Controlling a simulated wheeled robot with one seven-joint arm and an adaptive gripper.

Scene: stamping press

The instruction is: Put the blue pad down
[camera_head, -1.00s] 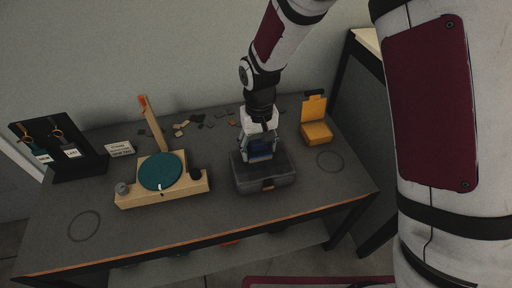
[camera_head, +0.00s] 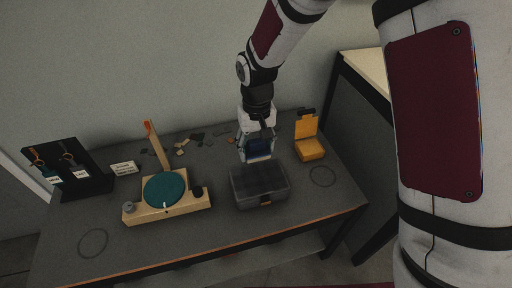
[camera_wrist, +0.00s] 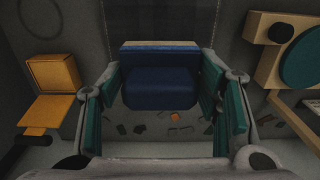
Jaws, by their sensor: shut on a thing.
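My gripper (camera_head: 256,156) is shut on the blue pad (camera_head: 258,146), and its fingers partly hide the pad in the head view. In the wrist view the blue pad (camera_wrist: 160,80) sits between the green-padded fingers, with a pale and yellowish strip along its far edge. The gripper is just behind the dark compartment box (camera_head: 260,186) as seen in the head view. The pad's height above the table is hard to judge.
A wooden press with a teal disc (camera_head: 165,188) and a raised orange-tipped lever stands left. An open yellow box (camera_head: 310,149) is right. Scraps (camera_head: 182,148) lie near the wall. A black stand (camera_head: 75,172) is far left. The front right corner is clear apart from a drawn ring.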

